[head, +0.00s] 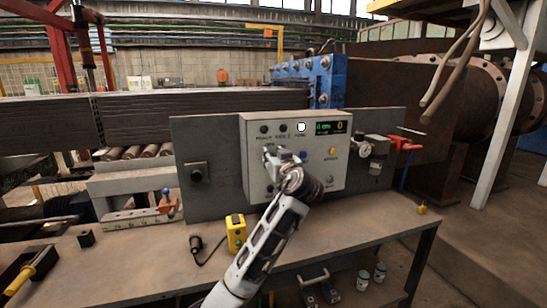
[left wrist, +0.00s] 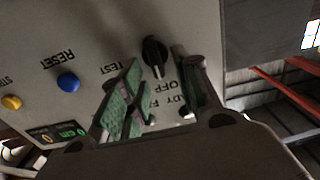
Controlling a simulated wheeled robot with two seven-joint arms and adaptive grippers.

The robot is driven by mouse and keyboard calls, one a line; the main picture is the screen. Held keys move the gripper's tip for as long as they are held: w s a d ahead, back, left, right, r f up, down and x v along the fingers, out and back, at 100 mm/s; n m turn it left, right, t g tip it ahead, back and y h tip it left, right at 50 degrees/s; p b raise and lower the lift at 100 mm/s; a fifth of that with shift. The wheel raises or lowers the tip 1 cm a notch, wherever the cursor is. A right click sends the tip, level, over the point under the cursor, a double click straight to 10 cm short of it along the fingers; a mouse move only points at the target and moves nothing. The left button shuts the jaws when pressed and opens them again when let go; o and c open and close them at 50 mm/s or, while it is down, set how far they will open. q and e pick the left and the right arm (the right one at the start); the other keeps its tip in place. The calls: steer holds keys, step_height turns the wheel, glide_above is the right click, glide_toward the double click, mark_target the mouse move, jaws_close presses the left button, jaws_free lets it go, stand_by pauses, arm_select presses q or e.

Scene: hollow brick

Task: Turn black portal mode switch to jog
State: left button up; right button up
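A grey control box (head: 254,178) stands upright on the bench, facing me. A black rotary switch knob (left wrist: 153,52) shows on its face in the left wrist view, near the labels TEST and OFF. No jog label is readable. My left gripper (head: 273,154) is in front of the box's left part and hides some of its face. In the left wrist view the left gripper (left wrist: 157,72) is open, with green-padded fingers apart and the knob showing at the gap between their tips. Contact with the knob cannot be told. My right gripper is not in view.
The box has a lit white lamp (head: 301,127), a display (head: 329,128), a blue button (left wrist: 68,82) and a yellow button (left wrist: 11,102). A gauge (head: 366,149) and a red handle (head: 404,144) sit to its right. A yellow device (head: 236,233) stands on the bench (head: 160,262) in front.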

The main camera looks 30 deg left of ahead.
arm_select(q)
jaws_close()
stand_by(0.3)
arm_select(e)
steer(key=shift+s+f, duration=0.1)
arm_select(q)
steer(key=shift+w+m, duration=0.1)
steer(key=shift+m, duration=0.2)
steer(key=m+p, duration=0.4)
steer(key=p, duration=0.1)
steer(key=shift+w+d+m, duration=0.25)
steer(key=shift+m, duration=0.15)
steer(key=shift+w+d+f+m+p, duration=0.1)
steer(key=shift+f+m+p, duration=0.05)
steer(key=shift+m+p, duration=0.8)
steer(key=shift+w+d+f+m+p, duration=0.1)
steer(key=shift+f+m+p, duration=0.05)
steer(key=shift+m+p, duration=0.8)
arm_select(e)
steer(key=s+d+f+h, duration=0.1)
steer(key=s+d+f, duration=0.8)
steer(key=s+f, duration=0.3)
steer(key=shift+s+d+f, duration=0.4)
